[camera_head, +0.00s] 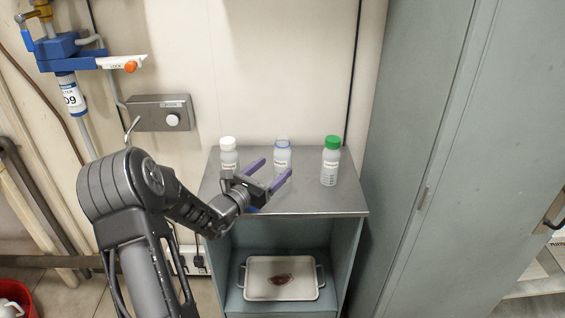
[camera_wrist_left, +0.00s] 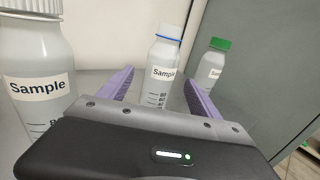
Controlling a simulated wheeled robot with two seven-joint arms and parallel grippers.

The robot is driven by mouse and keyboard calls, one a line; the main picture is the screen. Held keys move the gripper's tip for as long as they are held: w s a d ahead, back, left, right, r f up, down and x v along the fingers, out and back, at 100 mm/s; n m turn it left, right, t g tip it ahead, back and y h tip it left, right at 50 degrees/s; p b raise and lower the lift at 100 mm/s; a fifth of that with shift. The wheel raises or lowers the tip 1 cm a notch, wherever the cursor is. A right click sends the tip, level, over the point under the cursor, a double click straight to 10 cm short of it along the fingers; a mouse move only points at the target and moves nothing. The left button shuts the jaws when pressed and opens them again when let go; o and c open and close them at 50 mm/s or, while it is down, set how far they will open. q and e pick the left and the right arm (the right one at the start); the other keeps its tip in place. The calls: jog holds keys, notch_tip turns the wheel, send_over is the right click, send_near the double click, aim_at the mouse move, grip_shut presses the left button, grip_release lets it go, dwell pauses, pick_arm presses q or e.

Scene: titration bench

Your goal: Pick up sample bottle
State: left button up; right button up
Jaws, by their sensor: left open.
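Three bottles stand upright on top of a grey cabinet. One has a white cap (camera_head: 228,152), one a blue-ringed, pale top (camera_head: 282,155), and one a green cap (camera_head: 331,160). In the left wrist view, the white-capped bottle (camera_wrist_left: 38,75) and the middle bottle (camera_wrist_left: 161,75) carry labels reading "Sample"; the green-capped bottle (camera_wrist_left: 212,70) stands farther right. My left gripper (camera_head: 273,172) is open and empty, its purple fingers pointing toward the middle bottle. In the left wrist view the middle bottle shows between and beyond the fingertips. My right gripper is not in view.
The grey cabinet top (camera_head: 310,203) has free room at its front right. A white tray (camera_head: 252,290) with a brownish item sits on the shelf below. A tall grey-green locker (camera_head: 440,130) stands close on the right. A wall box (camera_head: 150,113) and blue pipe fittings are at left.

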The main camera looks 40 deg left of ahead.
aim_at(277, 165)
pick_arm(q)
jog(key=w, duration=0.4)
jog(key=shift+s, duration=0.1)
jog(key=shift+c, duration=0.3)
jog(key=c, duration=1.4)
notch_tip(277, 165, up, 10)
dwell(0.9)
